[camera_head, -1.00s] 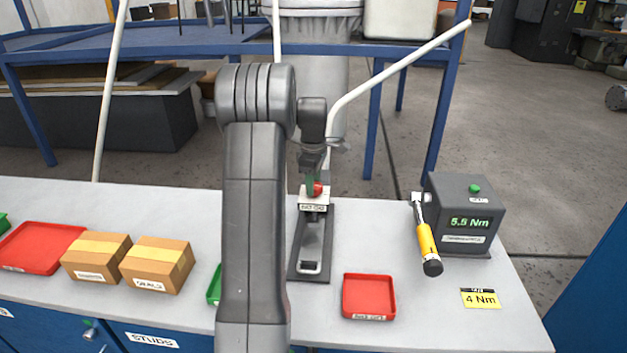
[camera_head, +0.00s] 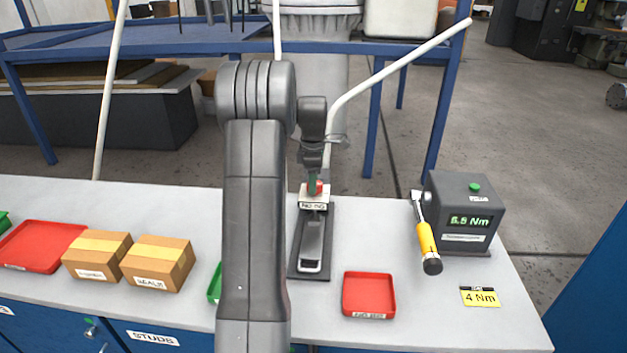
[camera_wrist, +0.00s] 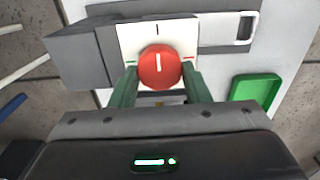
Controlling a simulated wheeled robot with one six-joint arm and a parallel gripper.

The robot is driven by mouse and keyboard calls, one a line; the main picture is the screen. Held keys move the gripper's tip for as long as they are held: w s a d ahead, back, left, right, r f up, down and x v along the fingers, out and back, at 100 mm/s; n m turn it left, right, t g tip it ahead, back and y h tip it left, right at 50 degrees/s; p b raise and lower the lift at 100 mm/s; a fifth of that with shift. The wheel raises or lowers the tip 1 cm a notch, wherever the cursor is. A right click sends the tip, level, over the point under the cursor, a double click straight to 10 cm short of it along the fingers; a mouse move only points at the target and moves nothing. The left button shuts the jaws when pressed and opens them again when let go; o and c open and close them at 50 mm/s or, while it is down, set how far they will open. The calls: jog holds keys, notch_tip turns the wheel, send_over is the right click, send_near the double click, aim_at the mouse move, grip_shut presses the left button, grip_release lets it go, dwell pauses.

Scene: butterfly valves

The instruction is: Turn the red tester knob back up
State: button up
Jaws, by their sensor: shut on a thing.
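The red tester knob (camera_wrist: 160,67) sits on the tester's white face plate (camera_wrist: 128,36) in the wrist view. A white line on the knob points straight at the black mark at the top of the plate in that view. My gripper (camera_wrist: 160,85) has its two green fingers on either side of the knob and is shut on it. In the head view the knob (camera_head: 317,188) is partly hidden by my gripper (camera_head: 314,186). The tester's dark base (camera_head: 298,272) stands on the bench, with a label below the knob.
A red tray (camera_head: 368,296) lies front right of the tester. Cardboard boxes (camera_head: 157,263) and another red tray (camera_head: 40,246) are at the left. The bench between the tester and wrench is clear.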

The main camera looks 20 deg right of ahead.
jog(key=o, duration=1)
jog(key=shift+c, duration=0.2)
notch_tip(320, 180, up, 14)
jog(key=b, duration=0.1)
jog(key=shift+b, duration=0.35)
jog(key=shift+f, duration=0.15)
notch_tip(320, 180, down, 14)
jog(key=shift+r+p, duration=0.1)
jog(key=shift+p, duration=0.75)
jog(key=shift+r, duration=0.15)
